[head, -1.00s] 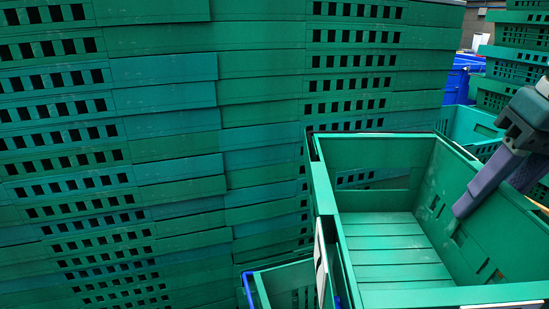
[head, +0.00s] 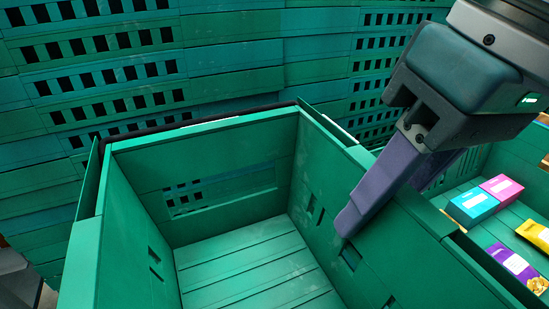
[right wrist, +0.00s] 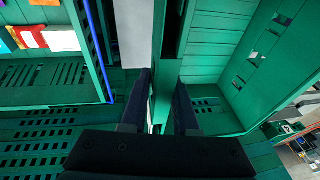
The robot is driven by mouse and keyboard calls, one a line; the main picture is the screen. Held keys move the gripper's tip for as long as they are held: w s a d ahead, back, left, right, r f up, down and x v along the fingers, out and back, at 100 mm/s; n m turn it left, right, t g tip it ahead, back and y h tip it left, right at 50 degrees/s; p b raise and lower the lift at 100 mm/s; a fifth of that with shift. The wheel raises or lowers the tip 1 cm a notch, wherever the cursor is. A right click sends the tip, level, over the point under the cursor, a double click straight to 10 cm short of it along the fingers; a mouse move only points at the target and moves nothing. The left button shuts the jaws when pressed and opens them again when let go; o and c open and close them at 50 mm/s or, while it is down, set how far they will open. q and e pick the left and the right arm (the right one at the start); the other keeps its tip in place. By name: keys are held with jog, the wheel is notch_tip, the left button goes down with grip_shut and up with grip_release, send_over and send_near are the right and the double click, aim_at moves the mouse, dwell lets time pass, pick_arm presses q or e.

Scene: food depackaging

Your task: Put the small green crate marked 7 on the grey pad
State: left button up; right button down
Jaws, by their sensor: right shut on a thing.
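An empty green crate (head: 250,270) with a slatted floor fills the lower middle of the head view. No mark 7 can be read on it. My right gripper (head: 385,205) is shut on its right wall, with one purple finger inside the crate and the other behind the wall. In the right wrist view the crate wall (right wrist: 163,90) stands between the two dark fingers (right wrist: 161,112). The grey pad cannot be made out for sure; a plain pale grey surface (right wrist: 135,35) shows beside the crate in the right wrist view. My left gripper is not in view.
Tall stacks of green crates (head: 230,62) stand close behind. To the right, another green crate (head: 455,190) holds several colourful packets, among them a teal one (head: 470,207) and a pink one (head: 502,187). The held crate's right wall is close to it.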

pick_arm(q)
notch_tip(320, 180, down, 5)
jog(key=b, duration=0.4)
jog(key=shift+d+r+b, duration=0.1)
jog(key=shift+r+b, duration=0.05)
jog(key=shift+b, duration=0.15)
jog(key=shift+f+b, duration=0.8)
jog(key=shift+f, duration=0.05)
pick_arm(e)
jog(key=shift+f, duration=9.95)
jog(key=c, duration=0.7)
grip_release()
pick_arm(q)
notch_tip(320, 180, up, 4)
jog(key=p, duration=0.4)
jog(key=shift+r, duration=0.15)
pick_arm(e)
jog(key=shift+v, duration=6.1)
